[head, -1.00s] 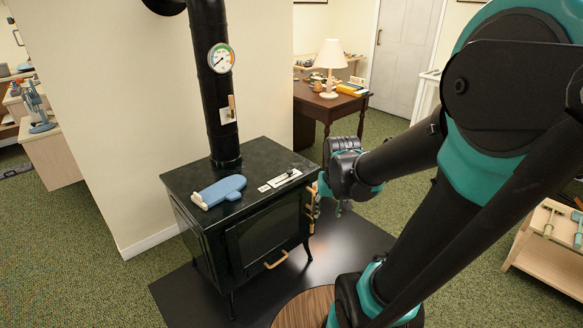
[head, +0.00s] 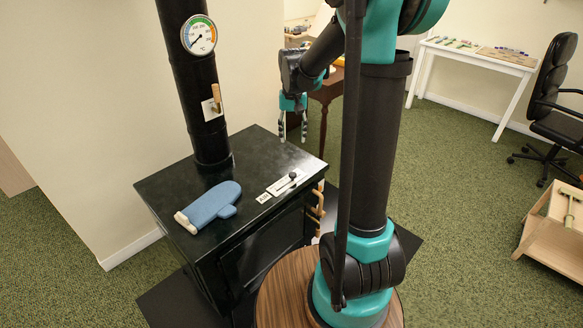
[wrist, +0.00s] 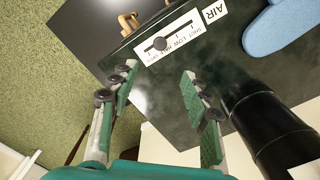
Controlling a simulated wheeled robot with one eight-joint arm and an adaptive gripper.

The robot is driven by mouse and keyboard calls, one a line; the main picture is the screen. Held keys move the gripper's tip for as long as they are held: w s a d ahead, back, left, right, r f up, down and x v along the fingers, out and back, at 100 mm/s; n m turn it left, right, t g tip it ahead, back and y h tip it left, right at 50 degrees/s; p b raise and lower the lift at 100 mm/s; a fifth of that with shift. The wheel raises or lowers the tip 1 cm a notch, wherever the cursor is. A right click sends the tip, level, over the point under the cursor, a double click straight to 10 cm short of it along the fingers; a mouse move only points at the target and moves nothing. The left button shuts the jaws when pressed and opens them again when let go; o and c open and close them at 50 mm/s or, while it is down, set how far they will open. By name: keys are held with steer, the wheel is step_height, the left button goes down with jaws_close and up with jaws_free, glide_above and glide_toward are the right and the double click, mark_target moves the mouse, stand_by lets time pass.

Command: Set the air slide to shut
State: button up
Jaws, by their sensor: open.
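The air slide (head: 285,183) is a pale plate with a slot and black knob on the black stove's top (head: 185,180), near its front right edge. Its knob (head: 293,176) sits toward the slot end away from the AIR label (head: 263,198). In the wrist view the slide (wrist: 180,33) and its knob (wrist: 159,43) lie beyond the fingertips; the position lettering is too small to read surely. My gripper (head: 293,138) points down, open and empty, by the stove's far right corner, apart from the knob. Both fingers show in the wrist view (wrist: 158,72).
A blue oven mitt (head: 210,205) lies on the stove's left part. The black flue pipe (head: 198,110) with a gauge (head: 199,35) rises at the back. Wooden handles (head: 317,205) stick out at the stove's right front. A dark desk (head: 328,92) stands behind my gripper.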

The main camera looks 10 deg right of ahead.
mark_target(293, 174)
step_height(293, 174, down, 16)
steer(key=shift+r, duration=0.15)
stand_by(0.3)
steer(key=shift+c, duration=0.3)
jaws_close()
